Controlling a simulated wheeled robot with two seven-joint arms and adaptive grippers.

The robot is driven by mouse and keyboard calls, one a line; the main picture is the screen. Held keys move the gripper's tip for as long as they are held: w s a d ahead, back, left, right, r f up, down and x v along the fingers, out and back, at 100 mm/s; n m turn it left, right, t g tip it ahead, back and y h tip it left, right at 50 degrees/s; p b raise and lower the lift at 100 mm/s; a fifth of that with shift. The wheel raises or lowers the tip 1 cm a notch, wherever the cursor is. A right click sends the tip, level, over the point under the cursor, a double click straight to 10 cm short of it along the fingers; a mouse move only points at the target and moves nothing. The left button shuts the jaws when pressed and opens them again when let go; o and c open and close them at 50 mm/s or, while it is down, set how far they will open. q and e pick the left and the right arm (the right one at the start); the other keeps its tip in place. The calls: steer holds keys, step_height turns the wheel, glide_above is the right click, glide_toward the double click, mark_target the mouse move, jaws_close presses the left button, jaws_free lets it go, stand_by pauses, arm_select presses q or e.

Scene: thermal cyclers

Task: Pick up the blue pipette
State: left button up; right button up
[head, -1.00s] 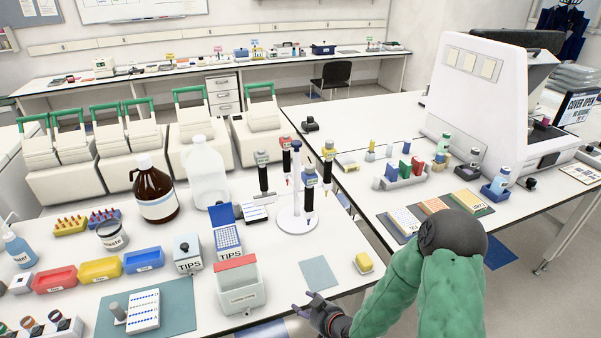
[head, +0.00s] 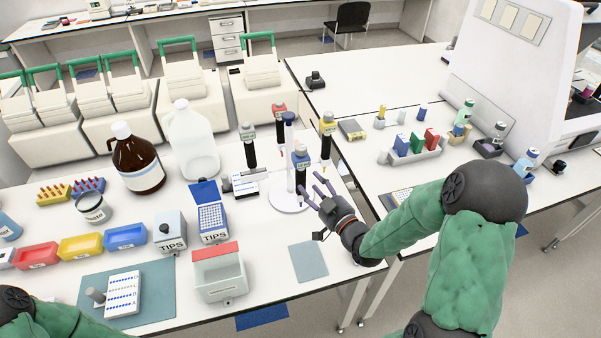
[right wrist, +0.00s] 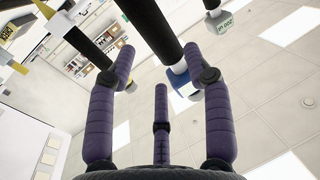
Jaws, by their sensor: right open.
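The blue pipette (head: 301,171) hangs upright on the near side of the white round pipette stand (head: 290,205), a black body with a blue section near its top. My right gripper (head: 314,187) is open beside its lower body, on its right. In the right wrist view, the pipette's dark shaft and blue section (right wrist: 181,84) show between and beyond the spread purple fingers (right wrist: 158,55). I cannot tell whether a finger touches it. My left arm shows only at the lower left edge, and its gripper is out of view.
The stand also holds a red-topped pipette (head: 280,125), a grey one (head: 248,150) and a yellow one (head: 327,138) close by. A tips box (head: 212,222), a white bin with a red rim (head: 220,280) and a grey mat (head: 308,263) lie nearby.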

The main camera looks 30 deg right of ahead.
mark_target(305, 176)
steer(key=shift+w+r, duration=0.15)
steer(key=shift+w, duration=1.4)
steer(key=shift+w+r, duration=0.1)
steer(key=shift+w, duration=1.45)
steer(key=c, duration=0.4)
